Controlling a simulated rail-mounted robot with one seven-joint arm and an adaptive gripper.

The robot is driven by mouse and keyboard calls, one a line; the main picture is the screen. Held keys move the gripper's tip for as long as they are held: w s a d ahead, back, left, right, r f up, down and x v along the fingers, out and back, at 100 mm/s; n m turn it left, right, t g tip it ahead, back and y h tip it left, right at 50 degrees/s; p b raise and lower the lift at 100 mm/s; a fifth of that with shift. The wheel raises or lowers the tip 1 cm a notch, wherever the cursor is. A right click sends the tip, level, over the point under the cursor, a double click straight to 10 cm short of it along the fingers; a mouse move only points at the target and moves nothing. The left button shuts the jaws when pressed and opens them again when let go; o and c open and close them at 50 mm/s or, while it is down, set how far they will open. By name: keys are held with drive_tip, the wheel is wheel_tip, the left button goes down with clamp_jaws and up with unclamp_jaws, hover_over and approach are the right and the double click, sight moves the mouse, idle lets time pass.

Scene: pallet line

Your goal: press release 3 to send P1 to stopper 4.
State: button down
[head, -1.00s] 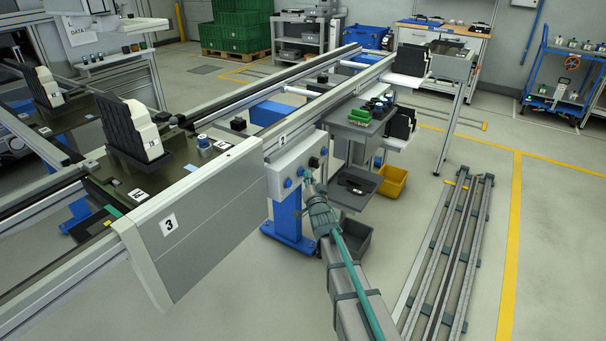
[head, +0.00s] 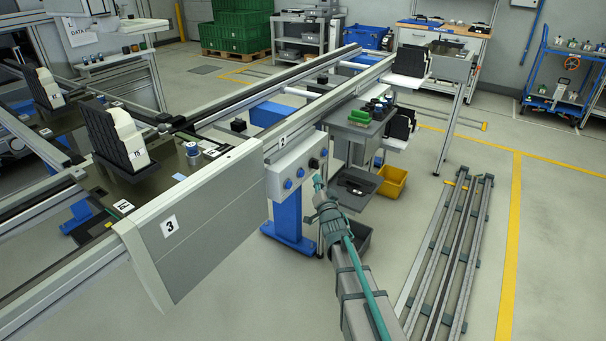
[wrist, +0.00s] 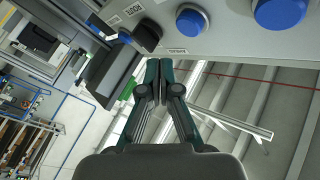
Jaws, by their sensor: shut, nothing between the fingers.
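The light grey button box (head: 280,172) hangs on the side of the conveyor. In the wrist view the closed fingers (wrist: 153,66) point below the knob. A pallet (head: 165,170) on the conveyor carries a black fixture and a white part marked 15.
A grey cover panel (head: 195,225) marked 3 stands on the near rail. Grey trays (head: 357,182) and a yellow bin (head: 391,181) lie behind my gripper. Long rails (head: 445,260) lie on the floor at the right, with free floor around them.

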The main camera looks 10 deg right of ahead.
drive_tip(key=shift+s+d+p, duration=0.3)
drive_tip(key=shift+s+d, duration=0.4)
drive_tip(key=shift+d, duration=0.2)
drive_tip(key=s+d+f+n+g+h, duration=0.1)
drive_tip(key=s+d+f+g+h, duration=0.15)
drive_tip(key=f, duration=0.35)
drive_tip(key=s+d+f+n+g+h, duration=0.1)
drive_tip(key=s+f+g, duration=0.1)
drive_tip(key=f+g, duration=0.35)
drive_tip(key=s+f+n+g+p, duration=0.2)
drive_tip(key=s+f+g, duration=0.4)
drive_tip(key=s+f, duration=1.1)
drive_tip(key=s+a+f+g+p, duration=0.1)
drive_tip(key=s+g, duration=0.3)
drive_tip(key=s, duration=1)
drive_tip(key=s+a+f+n+g+y+p, duration=0.1)
drive_tip(key=s+g+p, duration=0.3)
drive_tip(key=s, duration=1)
drive_tip(key=s+a+f+n+g+p, duration=0.1)
drive_tip(key=s+a+f+g+p, duration=0.1)
drive_tip(key=s, duration=1.2)
drive_tip(key=shift+a+f+g+y, duration=0.35)
drive_tip(key=shift+a+f+g, duration=0.1)
drive_tip(key=shift+g, duration=0.75)
